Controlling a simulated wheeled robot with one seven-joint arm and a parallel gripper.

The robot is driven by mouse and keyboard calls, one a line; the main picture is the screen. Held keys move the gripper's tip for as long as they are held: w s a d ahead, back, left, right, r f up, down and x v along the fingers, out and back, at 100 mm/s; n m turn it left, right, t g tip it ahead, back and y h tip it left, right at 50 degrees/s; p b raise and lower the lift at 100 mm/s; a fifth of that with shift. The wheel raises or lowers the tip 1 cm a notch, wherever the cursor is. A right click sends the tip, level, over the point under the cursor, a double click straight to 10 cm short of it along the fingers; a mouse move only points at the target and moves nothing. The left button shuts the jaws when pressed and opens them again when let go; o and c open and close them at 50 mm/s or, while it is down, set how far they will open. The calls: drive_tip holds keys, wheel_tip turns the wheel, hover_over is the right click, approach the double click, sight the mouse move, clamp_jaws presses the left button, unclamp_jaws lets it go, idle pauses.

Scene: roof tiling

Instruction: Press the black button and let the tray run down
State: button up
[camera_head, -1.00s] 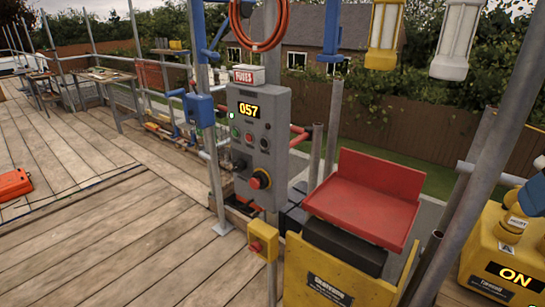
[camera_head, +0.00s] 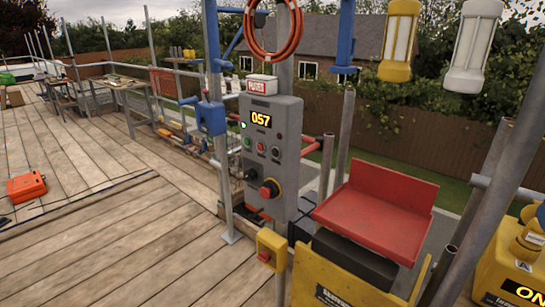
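Lower are a dark knob (camera_head: 250,174) and a large red knob (camera_head: 268,190) on a yellow collar. A red tray (camera_head: 372,215) with a raised back sits level above a yellow housing to the right of the panel. My gripper is not in view.
A yellow box with a red button (camera_head: 271,248) is mounted low before the panel. Scaffold poles stand around it, and an orange hose (camera_head: 271,50) hangs above. A yellow machine (camera_head: 505,275) is at bottom right. Plank decking on the left is mostly clear, with an orange case (camera_head: 26,187).

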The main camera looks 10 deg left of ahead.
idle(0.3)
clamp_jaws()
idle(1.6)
